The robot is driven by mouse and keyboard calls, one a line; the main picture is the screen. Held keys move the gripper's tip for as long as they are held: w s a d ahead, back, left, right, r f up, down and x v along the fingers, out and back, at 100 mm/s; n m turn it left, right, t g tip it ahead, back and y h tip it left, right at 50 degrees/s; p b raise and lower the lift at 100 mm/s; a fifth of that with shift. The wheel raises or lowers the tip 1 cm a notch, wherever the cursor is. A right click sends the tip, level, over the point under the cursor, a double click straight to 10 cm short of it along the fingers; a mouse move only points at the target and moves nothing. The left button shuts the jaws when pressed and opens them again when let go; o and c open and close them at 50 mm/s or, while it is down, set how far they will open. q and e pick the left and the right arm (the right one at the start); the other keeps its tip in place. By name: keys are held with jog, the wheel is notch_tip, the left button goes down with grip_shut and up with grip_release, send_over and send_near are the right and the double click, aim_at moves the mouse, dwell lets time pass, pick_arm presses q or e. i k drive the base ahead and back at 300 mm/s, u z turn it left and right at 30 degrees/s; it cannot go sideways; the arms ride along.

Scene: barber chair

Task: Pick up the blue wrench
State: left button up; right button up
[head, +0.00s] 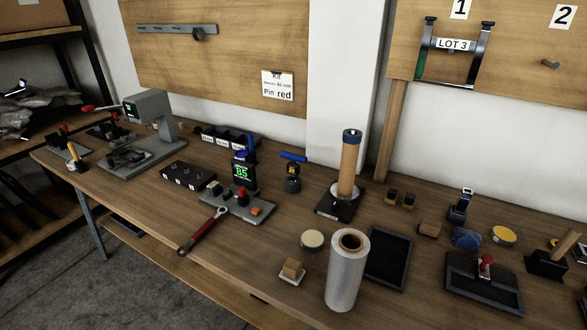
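I cannot make out a clearly blue wrench in the head view. A wrench with a red handle (203,231) lies at the front edge of the table, its lower end near the edge. A blue bar or handle (293,156) sits atop a small dark fixture (293,178) at mid-table. Another blue upright piece (251,146) stands behind the display reading 65 (243,173); I cannot tell what it is. Neither of my grippers is in view.
A grey press-like stand (151,113) is at the left. A clear wrap roll (347,270) stands at the front, and a tan roll (350,165) stands on a dark base behind. Dark trays (388,257) lie to the right. Bare table (255,262) shows right of the red wrench.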

aim_at(292, 168)
jog(key=z, duration=0.25)
jog(key=k, duration=0.55)
jog(key=z, duration=0.55)
jog(key=k, duration=0.75)
jog(key=u, duration=0.45)
jog(key=i, duration=0.65)
jog(key=u, duration=0.9)
jog(key=i, duration=0.65)
jog(key=z, duration=0.1)
